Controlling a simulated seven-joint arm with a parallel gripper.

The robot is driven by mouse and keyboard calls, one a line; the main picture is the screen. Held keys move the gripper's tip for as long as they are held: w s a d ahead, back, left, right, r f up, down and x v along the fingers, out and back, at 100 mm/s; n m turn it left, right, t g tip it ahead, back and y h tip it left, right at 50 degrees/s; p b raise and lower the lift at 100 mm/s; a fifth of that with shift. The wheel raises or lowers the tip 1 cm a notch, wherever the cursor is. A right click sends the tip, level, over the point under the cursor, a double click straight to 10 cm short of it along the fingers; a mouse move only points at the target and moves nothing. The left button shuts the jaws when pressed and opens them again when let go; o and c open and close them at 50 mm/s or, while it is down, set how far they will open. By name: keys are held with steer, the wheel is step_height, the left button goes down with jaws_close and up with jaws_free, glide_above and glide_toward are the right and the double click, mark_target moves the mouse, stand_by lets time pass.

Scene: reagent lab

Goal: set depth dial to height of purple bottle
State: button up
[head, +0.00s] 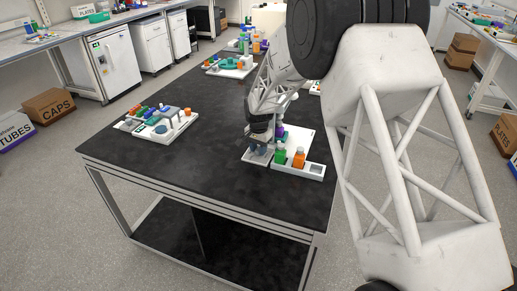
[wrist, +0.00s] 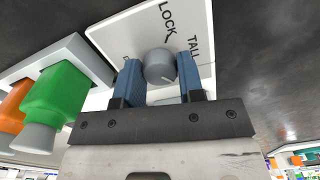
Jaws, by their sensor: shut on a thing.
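The depth dial (wrist: 158,63) is a round grey knob on a white panel (wrist: 125,28) marked LOCK and TALL; another label is mostly hidden by a finger. A thin light line shows on the knob's lower right, but I cannot tell which label it marks. My gripper (wrist: 158,74) is shut on the dial, one blue finger on each side. In the head view my gripper (head: 258,147) is low at the panel's near left end. The purple bottle (head: 279,132) is partly hidden behind the gripper.
A green bottle (head: 281,156) and an orange bottle (head: 299,159) stand in a white rack (head: 293,171) beside the gripper; the rack's right slot looks empty. Another white board (head: 159,141) with small coloured parts lies at the left. The black table (head: 205,165) between is clear.

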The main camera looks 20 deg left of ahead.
steer(key=o, duration=0.9)
steer(key=shift+r, duration=3.95)
